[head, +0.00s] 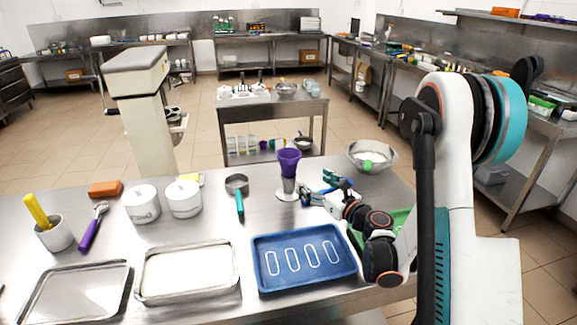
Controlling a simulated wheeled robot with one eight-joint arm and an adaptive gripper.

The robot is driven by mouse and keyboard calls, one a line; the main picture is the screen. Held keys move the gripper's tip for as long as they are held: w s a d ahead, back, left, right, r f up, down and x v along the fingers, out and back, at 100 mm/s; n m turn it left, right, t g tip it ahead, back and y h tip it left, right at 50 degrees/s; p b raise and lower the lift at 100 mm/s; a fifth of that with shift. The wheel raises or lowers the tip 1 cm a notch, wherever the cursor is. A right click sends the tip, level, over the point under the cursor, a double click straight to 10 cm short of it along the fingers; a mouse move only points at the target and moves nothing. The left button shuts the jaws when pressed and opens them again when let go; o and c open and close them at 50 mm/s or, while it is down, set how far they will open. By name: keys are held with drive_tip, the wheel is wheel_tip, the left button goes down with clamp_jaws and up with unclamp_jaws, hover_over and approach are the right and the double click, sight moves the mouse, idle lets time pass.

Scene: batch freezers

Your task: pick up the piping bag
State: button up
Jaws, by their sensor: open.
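A purple cone-shaped thing (289,160), which looks like the piping bag, stands upright with its wide end up in a clear or metal holder (287,194) on the steel table. My gripper (318,191) is open, just right of the holder and a little lower in the picture than the purple cone. Its fingers point left toward the holder. No contact with the bag or holder is visible, and the exact gap cannot be told from this view. The bag's lower part is hidden in the holder.
A blue tray with white loops (304,258) lies in front, beside a steel tray (188,272). A teal-handled measuring cup (238,187) and white canisters (184,198) stand to the left. A metal bowl (371,154) is behind right. A green tray (398,222) is partly hidden by my arm.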

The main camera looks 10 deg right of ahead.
sight(294, 167)
drive_tip(key=p+x, duration=0.1)
drive_tip(key=x, duration=0.6)
drive_tip(key=shift+w+a, duration=0.15)
drive_tip(key=shift+w, duration=0.15)
drive_tip(key=shift+r+b+x, duration=0.1)
drive_tip(key=shift+b+x, duration=0.25)
drive_tip(key=shift+x, duration=1.15)
drive_tip(key=shift+r+b+x, duration=0.15)
drive_tip(key=shift+b+x, duration=0.15)
drive_tip(key=shift+x, duration=1.25)
drive_tip(key=c, duration=1.1)
